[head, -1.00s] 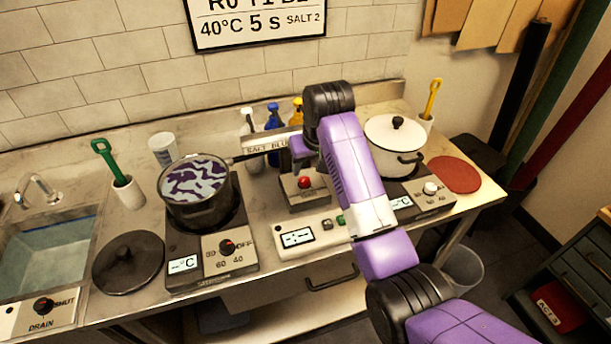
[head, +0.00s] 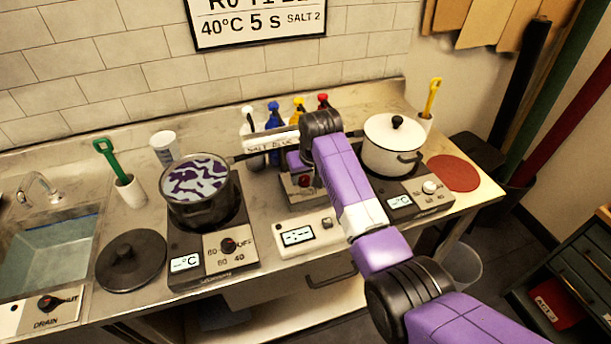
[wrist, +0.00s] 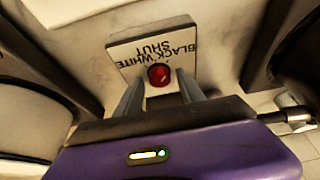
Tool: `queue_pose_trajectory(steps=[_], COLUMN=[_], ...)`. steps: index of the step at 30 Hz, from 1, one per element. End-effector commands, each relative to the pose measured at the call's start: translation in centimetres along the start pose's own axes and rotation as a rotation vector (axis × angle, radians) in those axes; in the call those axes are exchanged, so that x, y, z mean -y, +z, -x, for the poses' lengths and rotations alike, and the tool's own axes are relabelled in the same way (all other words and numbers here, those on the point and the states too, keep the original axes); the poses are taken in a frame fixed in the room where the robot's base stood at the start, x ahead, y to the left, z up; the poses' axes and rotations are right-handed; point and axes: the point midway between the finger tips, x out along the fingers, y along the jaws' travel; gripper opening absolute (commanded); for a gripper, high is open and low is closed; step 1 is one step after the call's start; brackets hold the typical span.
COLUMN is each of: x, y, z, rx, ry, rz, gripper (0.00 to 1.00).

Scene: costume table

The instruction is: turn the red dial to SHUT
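The red dial (wrist: 159,75) sits on a pale box (wrist: 122,50) lettered BLACK, WHITE and SHUT, upside down in the wrist view. In the head view the red dial (head: 304,181) is partly hidden by my arm, on the box in the middle of the counter. My gripper (wrist: 163,90) is open, with one finger on each side of the dial's near edge. I cannot tell if the fingers touch it. The dial's pointer mark is too small to read.
A dark pot (head: 203,212) with purple-and-white contents stands on the left hot plate, a white pot (head: 391,150) on the right one. Several coloured bottles (head: 274,120) stand behind the dial box. A white panel (head: 304,236) with a display lies in front.

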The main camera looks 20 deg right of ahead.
Motion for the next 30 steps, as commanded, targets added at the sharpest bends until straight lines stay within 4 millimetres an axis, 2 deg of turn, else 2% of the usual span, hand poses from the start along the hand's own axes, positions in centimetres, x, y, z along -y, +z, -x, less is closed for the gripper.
queue_pose_trajectory(steps=[1,6,17,30], x=[0.0,0.0,-0.08,-0.42], y=[0.01,0.01,0.01,-0.06], z=[0.0,0.01,0.03,-0.09], rx=[0.0,0.0,0.001,0.0], ry=[0.0,0.0,-0.015,-0.132], rz=[0.0,0.0,0.034,0.316], gripper=[0.34,0.0,0.0,0.0])
